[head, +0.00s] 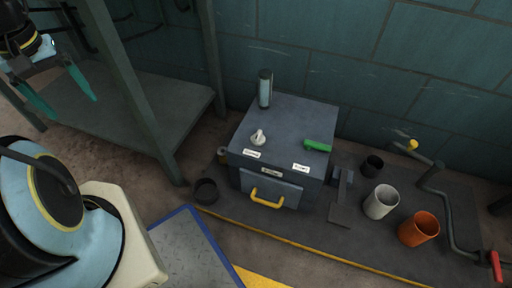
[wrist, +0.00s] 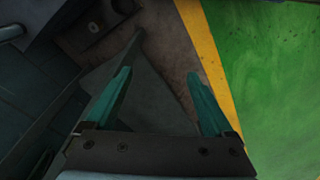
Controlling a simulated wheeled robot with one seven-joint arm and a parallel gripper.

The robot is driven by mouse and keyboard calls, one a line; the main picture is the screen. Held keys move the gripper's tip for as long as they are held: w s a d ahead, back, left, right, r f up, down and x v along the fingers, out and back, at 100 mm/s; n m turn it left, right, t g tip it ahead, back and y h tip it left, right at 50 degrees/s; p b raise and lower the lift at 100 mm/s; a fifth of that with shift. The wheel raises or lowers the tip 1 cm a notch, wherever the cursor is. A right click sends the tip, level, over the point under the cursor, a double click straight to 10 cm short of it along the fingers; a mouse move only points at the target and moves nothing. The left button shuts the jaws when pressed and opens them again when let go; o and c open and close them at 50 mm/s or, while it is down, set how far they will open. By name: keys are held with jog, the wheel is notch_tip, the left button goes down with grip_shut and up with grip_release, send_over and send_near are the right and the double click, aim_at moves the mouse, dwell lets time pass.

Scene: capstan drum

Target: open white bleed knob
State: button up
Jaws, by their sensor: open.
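The white bleed knob (head: 258,137) sits on the top of a dark grey box (head: 290,115), near its left front, behind a small white label (head: 252,154). My gripper (head: 60,92) is at the upper left of the head view, well to the left of the box and apart from it. Its two teal fingers are spread with nothing between them; they also show in the wrist view (wrist: 162,95). The knob is not visible in the wrist view.
On the box are a green handle (head: 318,146) and an upright cylinder (head: 265,88); a yellow handle (head: 268,201) is on its front. A metal shelf (head: 140,105) stands left.

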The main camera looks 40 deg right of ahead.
jog(key=w+d+f+n+b, duration=0.1)
jog(key=w+d+f+b, duration=0.1)
jog(key=d+f+b, duration=0.55)
jog(key=n+g+h+b, duration=0.1)
jog(key=n+g+h, duration=0.1)
jog(key=n+g, duration=0.35)
send_near(258, 134)
jog(key=shift+n, duration=0.35)
jog(key=b+x, duration=0.5)
jog(key=x, duration=0.3)
jog(key=shift+s+f, duration=0.1)
jog(key=shift+f, duration=0.15)
jog(key=shift+c, duration=0.3)
jog(key=c, duration=1.3)
